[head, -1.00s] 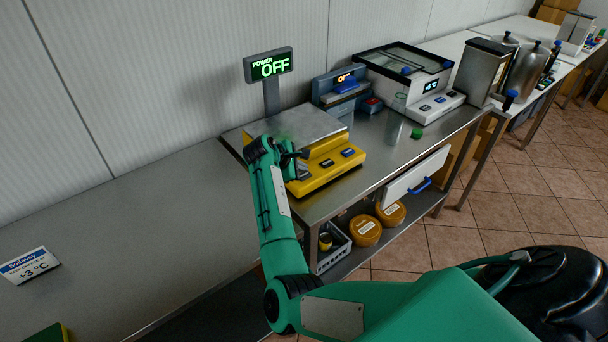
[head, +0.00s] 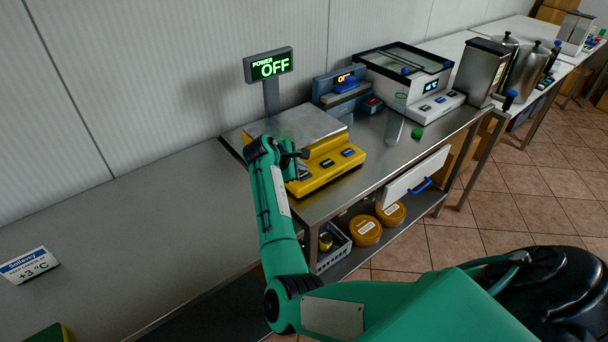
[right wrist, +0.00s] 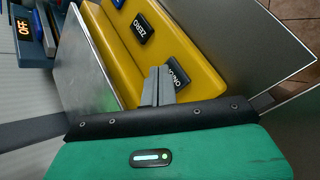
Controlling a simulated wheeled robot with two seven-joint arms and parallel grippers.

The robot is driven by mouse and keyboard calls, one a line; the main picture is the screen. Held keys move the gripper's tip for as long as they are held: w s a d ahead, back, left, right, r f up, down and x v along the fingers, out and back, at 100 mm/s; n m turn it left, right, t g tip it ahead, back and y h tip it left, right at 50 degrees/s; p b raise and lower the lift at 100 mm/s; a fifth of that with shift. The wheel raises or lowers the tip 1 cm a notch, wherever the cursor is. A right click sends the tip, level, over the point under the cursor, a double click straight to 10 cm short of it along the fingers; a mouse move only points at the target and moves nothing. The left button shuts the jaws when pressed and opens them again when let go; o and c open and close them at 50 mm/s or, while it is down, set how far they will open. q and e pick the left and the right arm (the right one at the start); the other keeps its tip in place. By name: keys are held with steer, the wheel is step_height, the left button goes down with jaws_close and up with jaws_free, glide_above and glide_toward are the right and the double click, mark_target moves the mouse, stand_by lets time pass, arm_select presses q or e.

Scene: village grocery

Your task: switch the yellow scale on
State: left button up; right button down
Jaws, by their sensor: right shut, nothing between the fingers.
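The yellow scale (head: 331,172) stands on the steel table with a bare steel platter (head: 297,127) on top. Its post display (head: 268,65) reads "POWER OFF" in green. Dark buttons sit along its yellow front; the right wrist view shows the ZERO button (right wrist: 142,29) and a partly hidden button (right wrist: 178,78) whose label seems to begin with ON. My right gripper (head: 303,154) is at the scale's near left end. In the right wrist view its fingers (right wrist: 157,84) are shut and empty, right beside the partly hidden button; I cannot tell whether they touch it. My left gripper is out of view.
Behind the scale stand a blue-grey device (head: 340,90) with an orange display and a white glass-topped appliance (head: 436,104). The counter (head: 130,230) at left is largely clear.

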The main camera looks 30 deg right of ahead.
mark_target(301, 176)
stand_by(0.4)
steer(key=shift+f+p, duration=0.35)
steer(key=shift+f, duration=0.05)
stand_by(0.4)
steer(key=shift+r+p, duration=0.45)
steer(key=shift+p, duration=0.5)
step_height(301, 176, up, 6)
steer(key=p, duration=0.7)
steer(key=shift+p, duration=0.35)
